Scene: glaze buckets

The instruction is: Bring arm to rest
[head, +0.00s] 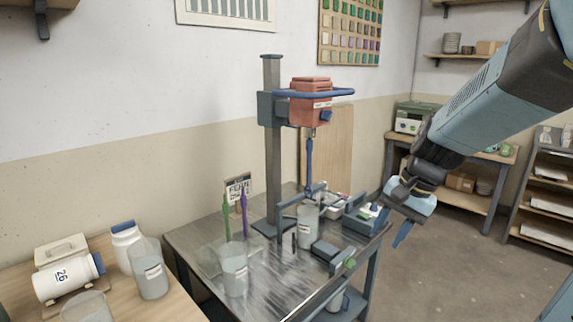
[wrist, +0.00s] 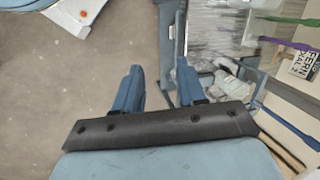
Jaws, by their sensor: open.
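My arm (head: 500,95) reaches in from the upper right in the head view. My gripper (head: 400,235) hangs at the right end of the metal table (head: 190,250), by its edge. In the wrist view my gripper (wrist: 153,85) shows two blue fingers held apart. Nothing is between them; grey floor shows in the gap. The gripper looks empty. One finger hides part of the other in the head view.
A mixer stand (head: 272,150) with a red motor head (head: 311,100) rises from the table. A bucket (head: 307,228) stands under it. Another bucket (head: 234,270) holds green and purple tools. A wooden bench (head: 190,300) is at left. Open floor (head: 450,260) lies right.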

